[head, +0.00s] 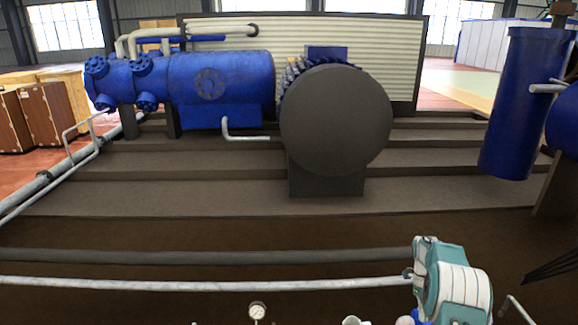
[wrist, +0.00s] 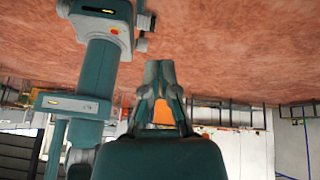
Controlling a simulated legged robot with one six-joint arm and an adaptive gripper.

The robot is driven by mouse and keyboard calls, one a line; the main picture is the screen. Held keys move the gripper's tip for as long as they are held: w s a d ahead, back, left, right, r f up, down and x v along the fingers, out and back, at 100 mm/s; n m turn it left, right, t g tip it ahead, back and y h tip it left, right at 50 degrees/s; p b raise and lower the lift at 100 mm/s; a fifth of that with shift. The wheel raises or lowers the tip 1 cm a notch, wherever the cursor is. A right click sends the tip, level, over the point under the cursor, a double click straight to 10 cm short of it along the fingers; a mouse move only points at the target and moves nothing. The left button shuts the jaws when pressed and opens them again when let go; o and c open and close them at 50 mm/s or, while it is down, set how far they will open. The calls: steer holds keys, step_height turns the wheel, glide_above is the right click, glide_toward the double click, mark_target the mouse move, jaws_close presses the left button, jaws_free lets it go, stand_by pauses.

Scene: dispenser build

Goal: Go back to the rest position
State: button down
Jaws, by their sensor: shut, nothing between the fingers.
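My gripper (wrist: 159,68) shows in the middle of the wrist view, its grey-green fingers meeting at the tips. It is shut and empty. An orange patch shows through the gap behind the fingers, in the background. The gripper is clear of any object there. I cannot make out the gripper in the head view.
A blue tank (head: 220,88) and a dark round drum (head: 336,120) stand on stepped plinths ahead. A blue cylinder (head: 515,105) is at right. A teal-and-white unit (head: 455,285), a pale pipe (head: 200,284) and a gauge (head: 257,310) are near. Reddish floor (wrist: 230,45) fills the wrist view's top.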

steer(key=s+a+r+n+t, duration=0.25)
steer(key=a+r+n, duration=0.2)
steer(key=r, duration=0.45)
steer(key=s+a+r+n+t+h, duration=0.1)
steer(key=s+a+r+n, duration=0.25)
steer(key=r+n, duration=0.4)
steer(key=s+a+r+n+t, duration=0.2)
steer(key=a+r+n, duration=0.25)
steer(key=r, duration=0.55)
steer(key=s+a+r+n+t, duration=0.2)
steer(key=s+a+n, duration=0.3)
steer(key=s+n, duration=0.3)
steer(key=s+a+r+n+t, duration=0.2)
steer(key=s+a+n, duration=0.4)
steer(key=s, duration=0.8)
steer(key=n+t, duration=0.1)
steer(key=n, duration=0.2)
steer(key=shift+r+t+y, duration=0.3)
steer(key=shift+t+y, duration=0.05)
steer(key=shift+y, duration=0.05)
